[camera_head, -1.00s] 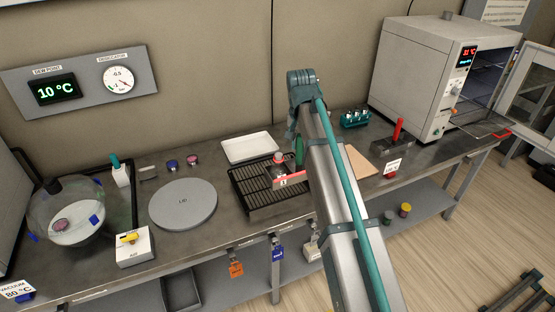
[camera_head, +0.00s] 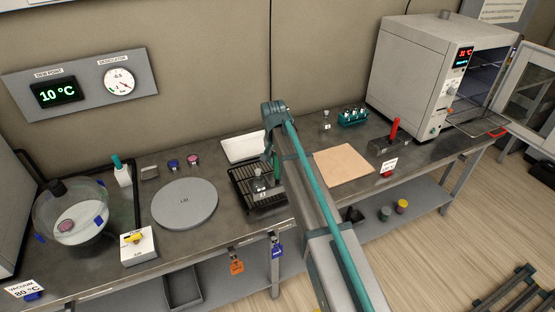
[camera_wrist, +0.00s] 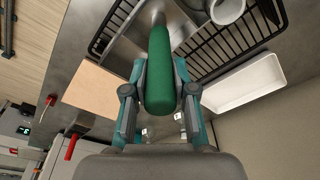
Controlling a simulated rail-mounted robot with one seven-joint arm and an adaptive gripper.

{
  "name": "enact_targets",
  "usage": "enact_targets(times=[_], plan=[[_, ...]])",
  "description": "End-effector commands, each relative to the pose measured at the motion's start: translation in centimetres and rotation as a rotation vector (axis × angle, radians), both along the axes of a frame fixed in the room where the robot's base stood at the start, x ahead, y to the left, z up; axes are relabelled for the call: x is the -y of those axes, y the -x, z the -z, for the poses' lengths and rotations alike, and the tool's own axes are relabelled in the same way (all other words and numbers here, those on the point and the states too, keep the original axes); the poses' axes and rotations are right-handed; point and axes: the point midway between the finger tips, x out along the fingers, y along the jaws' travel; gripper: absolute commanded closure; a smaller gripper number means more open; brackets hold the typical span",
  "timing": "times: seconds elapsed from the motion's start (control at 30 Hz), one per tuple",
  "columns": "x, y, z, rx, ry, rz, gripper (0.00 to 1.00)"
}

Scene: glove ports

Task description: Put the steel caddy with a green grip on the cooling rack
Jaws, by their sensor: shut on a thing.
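The steel caddy (camera_head: 264,198) with a green grip (camera_head: 277,166) is over the black wire cooling rack (camera_head: 240,178), at the centre of the head view. My gripper (camera_wrist: 160,72) is shut on the green grip, with one finger on each side of it in the wrist view. The caddy carries a grey bottle-like vessel (camera_head: 258,183); a round cup rim (camera_wrist: 228,8) shows in the wrist view. The rack's bars (camera_wrist: 232,42) show on both sides of the caddy. Whether the caddy's base touches the rack cannot be told. My arm hides the rack's right part.
A white tray (camera_head: 240,149) lies behind the rack. A grey round lid (camera_head: 185,203) lies to the left, and a tan mat (camera_head: 343,165) to the right. A red-handled caddy (camera_head: 391,143) and a small bottle (camera_head: 326,122) stand further right.

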Motion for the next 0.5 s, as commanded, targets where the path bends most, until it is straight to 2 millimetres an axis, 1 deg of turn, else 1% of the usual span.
enact_targets(times=[0.1, 0.43, 0.47, 0.5], plan=[[0.01, 0.03, 0.39, 0.000, 0.000, 0.000, 1.00], [0.01, 0.01, 0.73, 0.000, -0.001, 0.000, 1.00], [0.01, 0.01, 0.73, 0.000, 0.000, 0.000, 0.71], [0.00, 0.02, 0.70, 0.000, 0.000, 0.000, 0.64]])
